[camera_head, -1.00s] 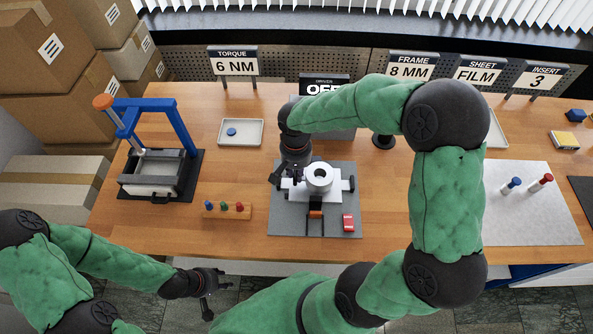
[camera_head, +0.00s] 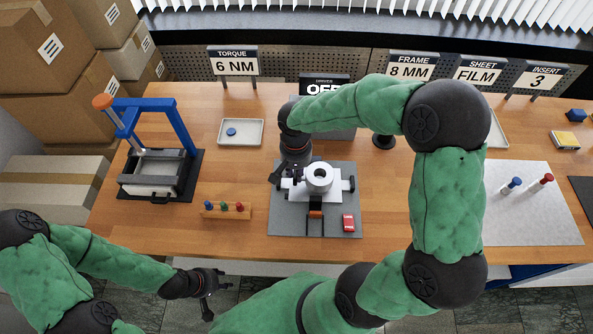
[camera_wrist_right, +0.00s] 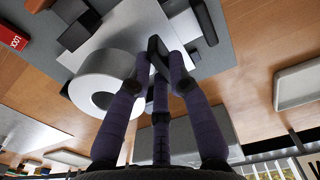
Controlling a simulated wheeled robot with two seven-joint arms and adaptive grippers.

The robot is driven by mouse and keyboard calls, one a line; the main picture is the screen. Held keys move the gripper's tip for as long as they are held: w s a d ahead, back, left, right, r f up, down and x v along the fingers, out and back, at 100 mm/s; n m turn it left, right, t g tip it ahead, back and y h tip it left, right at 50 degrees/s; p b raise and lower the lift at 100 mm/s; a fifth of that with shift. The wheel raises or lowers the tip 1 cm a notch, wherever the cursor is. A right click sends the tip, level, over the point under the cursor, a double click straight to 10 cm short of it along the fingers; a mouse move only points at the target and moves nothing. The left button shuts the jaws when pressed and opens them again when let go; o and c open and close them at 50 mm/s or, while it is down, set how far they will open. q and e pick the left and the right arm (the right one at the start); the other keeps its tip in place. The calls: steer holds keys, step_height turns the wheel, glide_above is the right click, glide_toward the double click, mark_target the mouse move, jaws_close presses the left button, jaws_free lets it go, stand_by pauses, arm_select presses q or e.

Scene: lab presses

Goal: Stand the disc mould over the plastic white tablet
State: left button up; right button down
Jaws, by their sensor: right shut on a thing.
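The disc mould, a thick white ring (camera_head: 319,177) with a round hole, is over a white plate (camera_head: 296,191) on the grey mat at the table's middle. The ring also shows in the right wrist view (camera_wrist_right: 84,82). My right gripper (camera_head: 283,176) is at its left side, shut on a dark tab (camera_wrist_right: 155,48) beside the ring. I cannot tell whether the ring rests on the plate or is slightly above it. No separate white tablet is visible; the ring may hide it. My left gripper (camera_head: 209,284) is open and empty in front of the table.
A red block (camera_head: 348,222) and dark clamp parts lie close around the plate. A peg rack (camera_head: 226,210) and a blue press (camera_head: 184,125) stand left, and a tray (camera_head: 256,132) with a blue disc behind. The table between rack and mat is clear.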

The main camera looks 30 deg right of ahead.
steer(key=shift+f+b, duration=0.8)
steer(key=shift+f, duration=0.15)
steer(key=c, duration=1.1)
jaws_free()
step_height(320, 180, up, 12)
steer(key=shift+a+r, duration=0.1)
